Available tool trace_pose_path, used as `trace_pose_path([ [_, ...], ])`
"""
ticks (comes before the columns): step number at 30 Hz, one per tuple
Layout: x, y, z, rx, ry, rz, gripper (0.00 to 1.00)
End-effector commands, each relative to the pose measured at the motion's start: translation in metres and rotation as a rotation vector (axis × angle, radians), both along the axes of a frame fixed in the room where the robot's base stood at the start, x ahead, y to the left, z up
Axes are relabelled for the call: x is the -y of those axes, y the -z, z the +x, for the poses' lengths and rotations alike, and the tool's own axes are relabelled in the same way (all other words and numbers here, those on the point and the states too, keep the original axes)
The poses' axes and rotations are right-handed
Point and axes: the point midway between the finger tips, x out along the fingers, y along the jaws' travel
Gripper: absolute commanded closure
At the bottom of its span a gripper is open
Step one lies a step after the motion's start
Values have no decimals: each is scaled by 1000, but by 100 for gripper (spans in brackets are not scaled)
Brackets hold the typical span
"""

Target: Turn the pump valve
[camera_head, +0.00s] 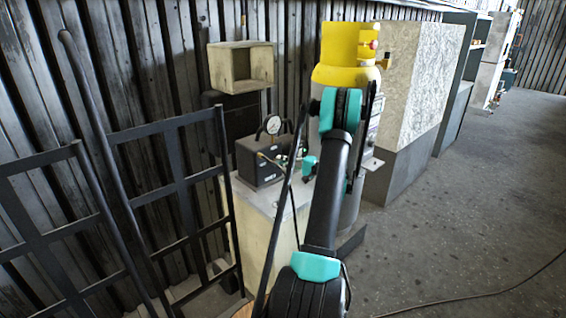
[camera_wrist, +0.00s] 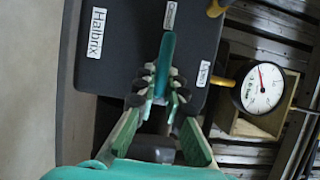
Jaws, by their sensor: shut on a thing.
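The pump is a black box (camera_wrist: 105,45) marked "Halbrix" in the wrist view. It also shows in the head view (camera_head: 258,162), on a pale cabinet. The pump valve has a slim teal handle (camera_wrist: 167,52), which points up in the wrist view toward a small white label (camera_wrist: 170,15). A second label (camera_wrist: 204,73) is to its right; both are too small to read surely. My gripper (camera_wrist: 163,84) is shut on the teal handle, one finger on each side. The fingers hide the handle's lower part. A round white gauge (camera_wrist: 262,87) with a red needle is at the right.
The pale cabinet (camera_head: 262,225) stands by the corrugated wall. A black metal rack (camera_head: 180,180) is to its left. A yellow object (camera_head: 340,45) and large grey cabinets (camera_head: 410,85) are to the right. A cable crosses open floor (camera_head: 470,220).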

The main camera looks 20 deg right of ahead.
Motion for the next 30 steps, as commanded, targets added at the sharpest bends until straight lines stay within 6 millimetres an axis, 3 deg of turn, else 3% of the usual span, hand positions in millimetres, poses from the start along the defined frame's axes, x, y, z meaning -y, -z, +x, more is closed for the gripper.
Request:
trace_pose_path([
  [1,0,0,0,-1,1,-1,100],
  [2,0,0,0,-1,1,-1,86],
  [6,0,0,0,-1,1,-1,68],
  [19,8,0,-7,-1,3,-1,68],
  [30,56,1,-60,-1,4,-1,68],
])
